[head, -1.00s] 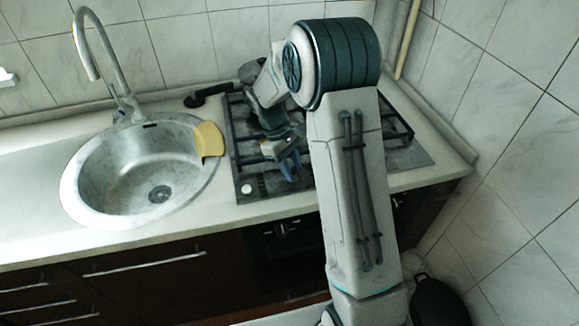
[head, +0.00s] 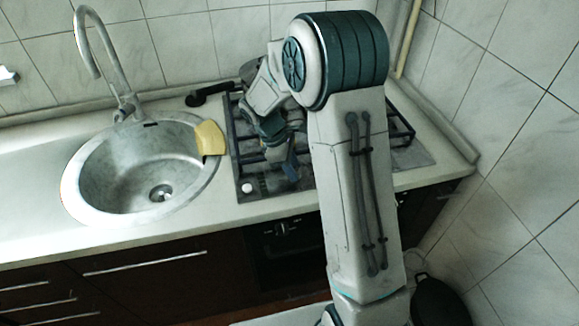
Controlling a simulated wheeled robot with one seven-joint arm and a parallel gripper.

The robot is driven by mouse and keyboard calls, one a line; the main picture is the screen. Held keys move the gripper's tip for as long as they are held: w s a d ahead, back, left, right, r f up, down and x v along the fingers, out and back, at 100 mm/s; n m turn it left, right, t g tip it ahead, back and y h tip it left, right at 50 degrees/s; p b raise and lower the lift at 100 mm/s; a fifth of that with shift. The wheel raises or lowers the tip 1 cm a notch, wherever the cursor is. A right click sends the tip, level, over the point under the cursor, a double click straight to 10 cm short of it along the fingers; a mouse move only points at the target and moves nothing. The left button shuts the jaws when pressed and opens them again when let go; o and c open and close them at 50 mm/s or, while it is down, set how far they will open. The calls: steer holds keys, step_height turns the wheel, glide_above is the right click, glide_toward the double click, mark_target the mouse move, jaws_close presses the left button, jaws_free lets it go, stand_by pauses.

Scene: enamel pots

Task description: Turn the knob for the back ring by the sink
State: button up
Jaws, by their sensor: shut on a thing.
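The gas hob (head: 243,165) lies to the right of the sink (head: 120,185), set into the pale worktop. Its dark grates are partly hidden by my arm. A small pale knob (head: 247,188) shows at the hob's front left corner, apart from my gripper. My gripper (head: 291,173) points down at the front strip of the hob, right of that pale knob. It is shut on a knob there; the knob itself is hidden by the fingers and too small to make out.
A yellow cloth or sponge (head: 209,138) lies on the sink's right rim. A black handle (head: 205,95) sticks out left behind the hob. A tall tap (head: 108,65) stands behind the sink. A tiled wall closes off the right side.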

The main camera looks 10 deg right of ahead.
steer(key=shift+w+a, duration=0.1)
steer(key=o, duration=1)
steer(key=v, duration=1.3)
steer(key=shift+a+r, duration=0.25)
steer(key=shift+r, duration=0.1)
